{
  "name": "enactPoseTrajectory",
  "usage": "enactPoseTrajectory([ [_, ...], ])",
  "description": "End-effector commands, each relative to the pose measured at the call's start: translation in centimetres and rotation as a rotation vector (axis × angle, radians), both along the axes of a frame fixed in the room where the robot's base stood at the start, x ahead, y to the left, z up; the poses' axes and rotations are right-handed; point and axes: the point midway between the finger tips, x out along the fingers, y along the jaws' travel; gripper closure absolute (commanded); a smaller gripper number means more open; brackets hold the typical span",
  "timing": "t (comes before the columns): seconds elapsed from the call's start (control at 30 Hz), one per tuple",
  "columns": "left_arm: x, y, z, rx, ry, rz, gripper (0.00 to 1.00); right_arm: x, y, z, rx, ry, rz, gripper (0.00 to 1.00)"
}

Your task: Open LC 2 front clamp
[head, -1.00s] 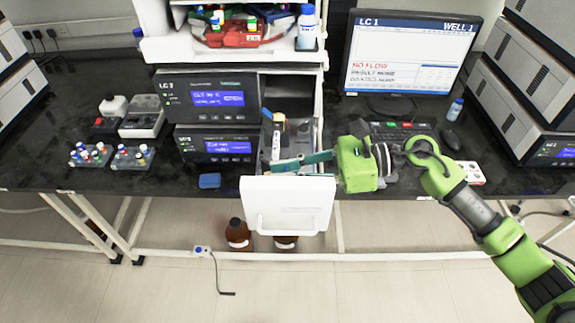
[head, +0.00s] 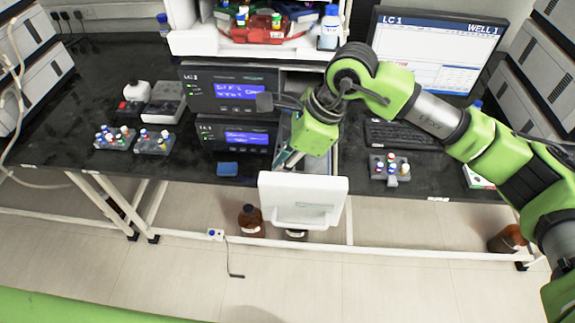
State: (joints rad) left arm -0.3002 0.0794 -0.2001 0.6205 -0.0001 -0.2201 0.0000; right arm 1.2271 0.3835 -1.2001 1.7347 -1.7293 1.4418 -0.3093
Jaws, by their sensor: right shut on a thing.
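A white-fronted drawer (head: 303,213) stands pulled out below the right side of two stacked dark instruments. The upper instrument (head: 230,88) and the lower one (head: 236,138) have lit blue displays; I cannot read their labels surely. My right gripper (head: 288,160) reaches down into the open drawer from above, behind the white front. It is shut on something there. Its green hand hides the thing it holds and most of the drawer's inside, so I cannot see the clamp or a column. My left gripper is not in view.
A monitor (head: 436,50) stands at the back right with a keyboard (head: 400,136) below it. Vial racks (head: 390,170) stand right of the drawer and at left (head: 154,143). A blue block (head: 227,169) lies near the front edge. Brown bottles (head: 250,221) stand below.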

Motion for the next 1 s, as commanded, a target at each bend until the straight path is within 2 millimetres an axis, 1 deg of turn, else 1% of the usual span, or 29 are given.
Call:
enactPoseTrajectory([
  [0.03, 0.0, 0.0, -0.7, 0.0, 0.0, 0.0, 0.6, 0.1, 0.4, -0.2, -0.044, -0.007, 0.003, 1.0],
  [0.2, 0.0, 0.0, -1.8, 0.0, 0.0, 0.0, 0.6, 0.1, 0.9, -0.6, -0.186, -0.005, 0.001, 1.0],
  [0.5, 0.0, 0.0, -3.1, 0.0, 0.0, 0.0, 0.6, 0.1, 1.4, -1.0, -0.361, -0.002, -0.001, 1.0],
  [0.7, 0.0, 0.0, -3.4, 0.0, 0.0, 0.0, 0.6, 0.0, 1.6, -1.1, -0.419, 0.002, 0.001, 1.0],
  [1.0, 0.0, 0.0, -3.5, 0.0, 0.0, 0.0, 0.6, 0.0, 1.6, -1.2, -0.44, 0.003, 0.0, 1.0],
])
